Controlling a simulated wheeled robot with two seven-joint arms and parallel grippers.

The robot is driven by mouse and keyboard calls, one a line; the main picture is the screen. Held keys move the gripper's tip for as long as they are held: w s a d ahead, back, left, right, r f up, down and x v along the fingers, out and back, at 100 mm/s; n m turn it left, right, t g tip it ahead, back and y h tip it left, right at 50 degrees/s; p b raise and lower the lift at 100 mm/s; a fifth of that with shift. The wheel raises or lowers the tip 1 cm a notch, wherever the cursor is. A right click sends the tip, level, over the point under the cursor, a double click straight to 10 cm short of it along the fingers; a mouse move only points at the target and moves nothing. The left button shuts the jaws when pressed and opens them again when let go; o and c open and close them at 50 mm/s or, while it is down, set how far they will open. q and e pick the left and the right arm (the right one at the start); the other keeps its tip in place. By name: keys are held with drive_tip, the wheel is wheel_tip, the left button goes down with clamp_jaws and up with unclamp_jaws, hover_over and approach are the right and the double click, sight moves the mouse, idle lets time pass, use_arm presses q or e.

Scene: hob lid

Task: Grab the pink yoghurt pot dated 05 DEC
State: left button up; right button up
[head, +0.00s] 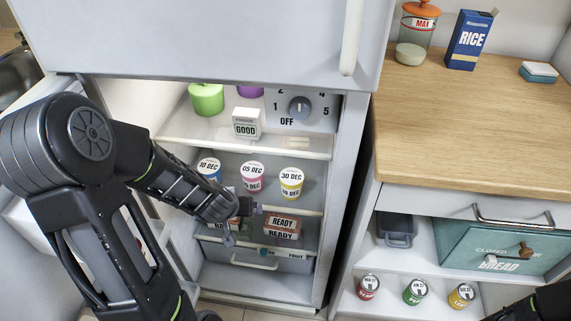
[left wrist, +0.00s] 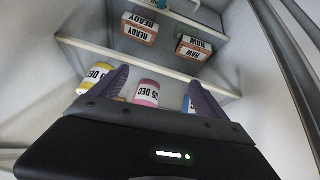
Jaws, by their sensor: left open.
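The pink yoghurt pot dated 05 DEC (head: 252,177) stands upright on the middle fridge shelf. A blue pot dated 10 DEC (head: 209,168) is to its left and a yellow pot dated 30 DEC (head: 291,182) to its right. My left gripper (head: 243,222) is open and empty, in front of and below the pink pot in the head view. In the left wrist view the pink pot (left wrist: 147,93) shows between the two open fingers, beyond them. The yellow pot (left wrist: 97,76) and blue pot (left wrist: 188,104) lie on either side. My right gripper is out of view.
The upper shelf (head: 290,141) holds a green pot (head: 206,99) and a GOOD box (head: 246,123). A wooden counter (head: 470,120) is on the right.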

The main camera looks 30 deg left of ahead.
sight(250, 177)
use_arm(q)
drive_tip(key=shift+s+d+m, duration=0.1)
drive_tip(key=shift+d+m, duration=0.05)
drive_tip(key=shift+m, duration=0.45)
drive_tip(key=w+a+p, duration=0.1)
drive_tip(key=w, duration=0.2)
drive_tip(key=w+a+p, duration=0.1)
drive_tip(key=w, duration=0.3)
drive_tip(key=w+a+p, duration=0.2)
drive_tip(key=w, duration=0.2)
drive_tip(key=shift+w, duration=0.15)
